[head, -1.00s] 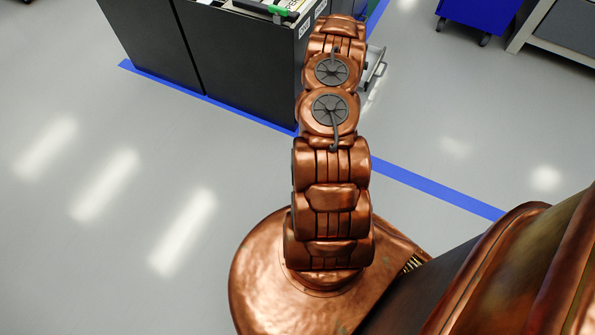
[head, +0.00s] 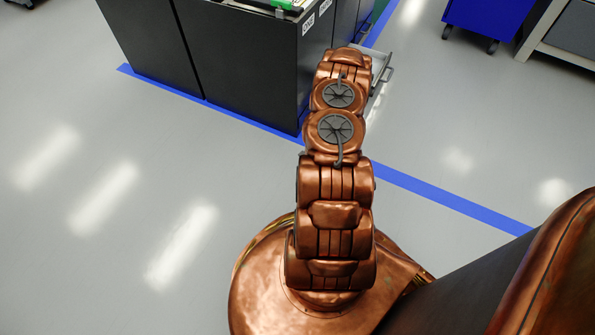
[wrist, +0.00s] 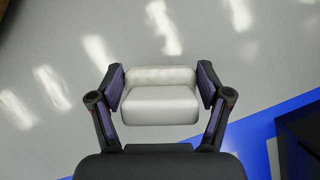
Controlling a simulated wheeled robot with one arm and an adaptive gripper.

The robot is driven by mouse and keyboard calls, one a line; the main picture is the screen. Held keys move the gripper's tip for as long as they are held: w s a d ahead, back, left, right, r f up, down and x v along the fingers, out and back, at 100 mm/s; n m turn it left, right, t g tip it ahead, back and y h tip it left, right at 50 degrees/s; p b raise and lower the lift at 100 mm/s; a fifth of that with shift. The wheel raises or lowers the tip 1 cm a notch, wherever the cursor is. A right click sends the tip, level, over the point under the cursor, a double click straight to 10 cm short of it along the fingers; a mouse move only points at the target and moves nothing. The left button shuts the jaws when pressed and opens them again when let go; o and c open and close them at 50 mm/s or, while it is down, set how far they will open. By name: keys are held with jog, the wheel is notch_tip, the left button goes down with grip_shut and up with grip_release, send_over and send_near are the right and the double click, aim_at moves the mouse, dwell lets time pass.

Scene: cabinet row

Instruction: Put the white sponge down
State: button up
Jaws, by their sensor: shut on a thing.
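The white sponge (wrist: 160,104) is a pale block with rounded edges in the middle of the wrist view. My gripper (wrist: 161,88) is shut on it, one dark finger pad against each side. Grey floor shows behind and around the sponge in the wrist view, and nothing is seen touching its underside. In the head view my copper arm hides the gripper and the sponge.
Black cabinets (head: 240,70) stand at the upper left, with a green item (head: 284,4) on top. An open drawer (head: 379,80) juts out behind my arm. A blue cart (head: 487,18) stands at the upper right. The grey floor at left (head: 70,240) is clear.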

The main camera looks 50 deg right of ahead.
jog(key=b, duration=0.2)
send_over(295, 175)
jog(key=d, duration=0.1)
jog(key=shift+s+d+f, duration=0.15)
jog(key=shift+d+f, duration=0.05)
jog(key=shift+f, duration=0.15)
notch_tip(295, 175, down, 4)
jog(key=shift+r+b, duration=0.25)
jog(key=shift+b, duration=0.6)
jog(key=shift+r, duration=0.1)
jog(key=o, duration=1.4)
